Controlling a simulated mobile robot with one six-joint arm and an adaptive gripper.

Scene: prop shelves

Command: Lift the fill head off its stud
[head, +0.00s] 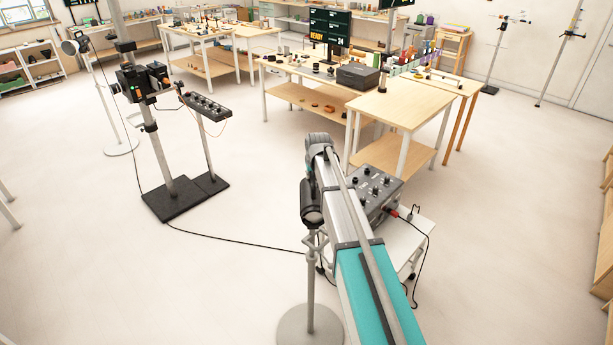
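A lamp-like head (72,47) sits on a slim stand at the upper left; I cannot tell whether it is the fill head. In the foreground a slim pole (310,280) rises from a round grey base (310,326). A dark cylindrical body (311,203) hangs beside the far end of my teal and grey arm. Below it are small pale jointed parts, which look like my gripper (316,242), at or near the pole's top. Whether they touch the pole or hold anything is too small to tell. No stud can be made out.
A black camera-like rig (143,82) stands on a column at the left. A control box (377,190) sits on a white cart (408,228) right of my arm. A cable (235,241) crosses the floor. Wooden tables (405,103) stand behind. Open floor lies at left and right.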

